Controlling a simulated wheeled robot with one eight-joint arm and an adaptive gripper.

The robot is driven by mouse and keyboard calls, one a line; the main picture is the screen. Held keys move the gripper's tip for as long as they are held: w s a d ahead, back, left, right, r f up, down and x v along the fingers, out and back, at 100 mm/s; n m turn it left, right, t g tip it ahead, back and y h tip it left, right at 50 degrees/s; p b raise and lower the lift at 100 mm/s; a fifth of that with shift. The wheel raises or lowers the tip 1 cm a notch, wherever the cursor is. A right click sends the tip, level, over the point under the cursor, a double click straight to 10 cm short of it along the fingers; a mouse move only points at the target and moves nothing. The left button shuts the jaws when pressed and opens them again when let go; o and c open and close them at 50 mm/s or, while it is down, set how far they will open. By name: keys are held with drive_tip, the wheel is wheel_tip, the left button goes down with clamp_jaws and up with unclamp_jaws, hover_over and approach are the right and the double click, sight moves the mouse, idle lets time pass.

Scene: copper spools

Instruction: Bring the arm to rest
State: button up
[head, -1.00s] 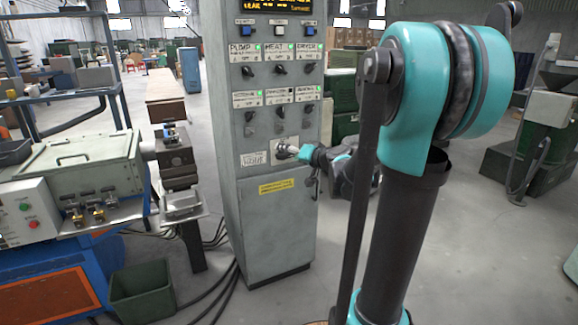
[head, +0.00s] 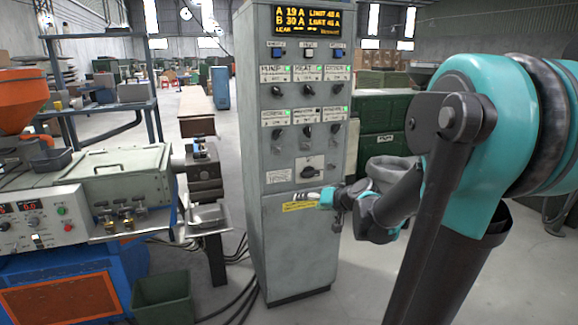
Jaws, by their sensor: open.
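My gripper (head: 311,197) is small in the head view, in front of the grey control cabinet (head: 290,245). It is near the yellow label (head: 299,206), just below the large rotary switch (head: 309,172). Nothing shows between its fingers, and it appears apart from the switch. My arm (head: 395,200) reaches in from the right, bent at the elbow. Whether the fingertips touch the cabinet face cannot be told.
The cabinet carries several knobs with green lights and a lit display (head: 307,20). An extruder (head: 125,170) stands on the left, with a green bin (head: 163,298) on the floor. Floor right of the cabinet is clear.

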drive_tip(key=s+d+f+g+h, duration=0.3)
drive_tip(key=s+f, duration=0.5)
drive_tip(key=s, duration=0.3)
drive_tip(key=s+d+f+g+h, duration=0.3)
drive_tip(key=s+d+f, duration=0.2)
drive_tip(key=s+f, duration=0.3)
drive_tip(key=s, duration=0.4)
drive_tip(key=shift+h, duration=0.4)
